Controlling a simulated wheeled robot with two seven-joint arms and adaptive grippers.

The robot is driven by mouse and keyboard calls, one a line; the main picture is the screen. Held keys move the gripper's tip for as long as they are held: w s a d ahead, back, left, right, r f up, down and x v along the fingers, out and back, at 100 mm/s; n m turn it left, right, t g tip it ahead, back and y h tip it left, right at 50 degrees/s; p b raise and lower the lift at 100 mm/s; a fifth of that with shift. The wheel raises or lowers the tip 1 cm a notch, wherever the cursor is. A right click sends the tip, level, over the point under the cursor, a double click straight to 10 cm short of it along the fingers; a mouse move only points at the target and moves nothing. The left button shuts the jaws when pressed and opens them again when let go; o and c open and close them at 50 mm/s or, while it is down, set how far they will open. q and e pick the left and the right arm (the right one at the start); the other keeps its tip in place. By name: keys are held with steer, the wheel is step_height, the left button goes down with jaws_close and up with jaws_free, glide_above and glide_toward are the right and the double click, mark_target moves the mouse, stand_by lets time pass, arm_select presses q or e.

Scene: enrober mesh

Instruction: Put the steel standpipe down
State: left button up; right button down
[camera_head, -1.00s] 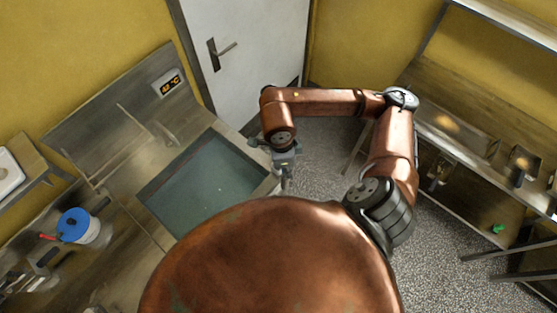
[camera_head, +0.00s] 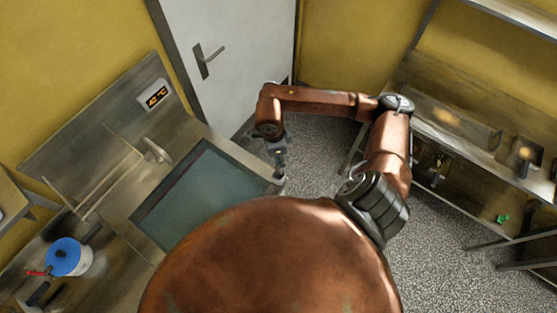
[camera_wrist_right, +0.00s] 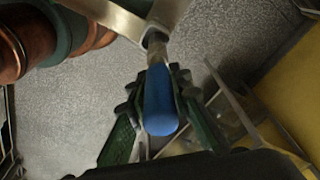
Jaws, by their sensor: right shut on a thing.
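My right gripper (camera_head: 279,160) hangs just past the right rim of the water-filled basin (camera_head: 200,195) in the head view. In the right wrist view its green ribbed fingers (camera_wrist_right: 160,105) are shut on a piece with a rounded blue end (camera_wrist_right: 160,98) and a steel shaft (camera_wrist_right: 156,48). My left gripper is not in view.
A door (camera_head: 230,50) is behind. A metal shelf unit (camera_head: 445,120) stands at the right. Speckled floor (camera_head: 325,150) lies open between.

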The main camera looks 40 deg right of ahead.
step_height(320, 180, down, 2)
steer(key=shift+w+a, duration=0.1)
steer(key=shift+f, duration=0.15)
steer(key=shift+s, duration=0.3)
steer(key=shift+w+f+b, duration=0.1)
steer(key=shift+w+b, duration=0.05)
steer(key=shift+b, duration=0.15)
steer(key=c, duration=2.1)
jaws_free()
steer(key=shift+o, duration=1.4)
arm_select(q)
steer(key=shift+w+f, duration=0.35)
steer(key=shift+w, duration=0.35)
arm_select(e)
steer(key=shift+o, duration=0.3)
